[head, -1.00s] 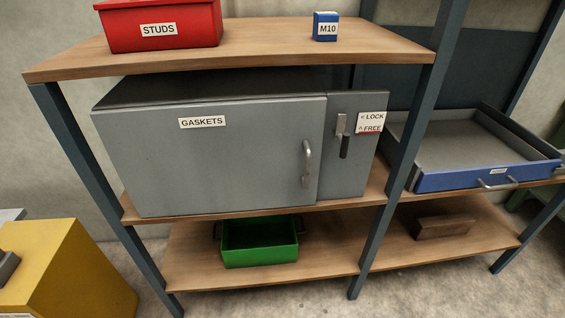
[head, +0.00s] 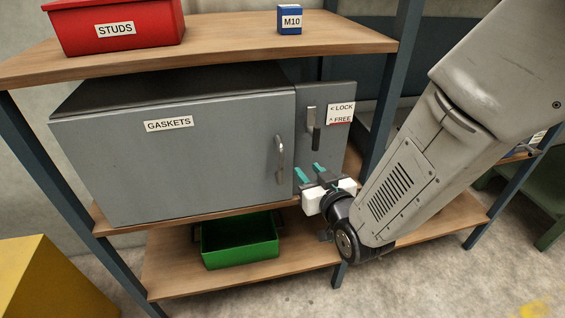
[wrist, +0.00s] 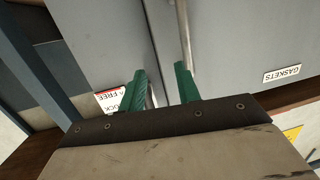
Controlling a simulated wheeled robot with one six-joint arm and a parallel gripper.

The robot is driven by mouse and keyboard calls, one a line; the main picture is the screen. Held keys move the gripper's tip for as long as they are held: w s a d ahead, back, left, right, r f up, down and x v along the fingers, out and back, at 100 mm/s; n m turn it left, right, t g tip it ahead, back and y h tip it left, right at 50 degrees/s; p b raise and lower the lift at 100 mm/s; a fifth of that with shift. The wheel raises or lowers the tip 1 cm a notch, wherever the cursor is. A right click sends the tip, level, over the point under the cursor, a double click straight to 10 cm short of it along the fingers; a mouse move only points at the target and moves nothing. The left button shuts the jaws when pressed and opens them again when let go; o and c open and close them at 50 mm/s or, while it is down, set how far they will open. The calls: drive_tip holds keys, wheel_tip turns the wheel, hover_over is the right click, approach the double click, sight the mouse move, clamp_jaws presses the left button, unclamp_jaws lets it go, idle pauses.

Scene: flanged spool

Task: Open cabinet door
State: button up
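The grey cabinet door (head: 190,150), labelled GASKETS, is closed. Its vertical bar handle (head: 280,158) is near its right edge and also shows beyond the right finger in the wrist view (wrist: 184,40). Right of the door, a fixed panel (head: 340,150) carries a lever (head: 312,130) with its dark grip hanging down, beside a LOCK/FREE label (head: 341,113). My gripper (head: 310,170) is open and empty, its teal fingers in front of the panel's lower part, below the lever and right of the handle. In the wrist view my gripper (wrist: 160,82) partly hides the lever and label.
The cabinet stands on a wooden shelf (head: 180,221) between dark posts (head: 385,90). A red STUDS bin (head: 75,35) and blue M10 box (head: 290,19) sit above. A green bin (head: 240,255) is below. A yellow block (head: 45,280) stands at lower left.

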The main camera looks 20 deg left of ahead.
sight(283, 165)
drive_tip(key=shift+n+y, duration=0.4)
drive_tip(key=shift+y, duration=0.5)
drive_tip(key=w+a, duration=0.1)
drive_tip(key=a, duration=0.1)
drive_tip(key=w+a, duration=0.1)
drive_tip(key=a, duration=0.2)
drive_tip(key=w+a+f, duration=0.1)
drive_tip(key=a, duration=0.2)
clamp_jaws()
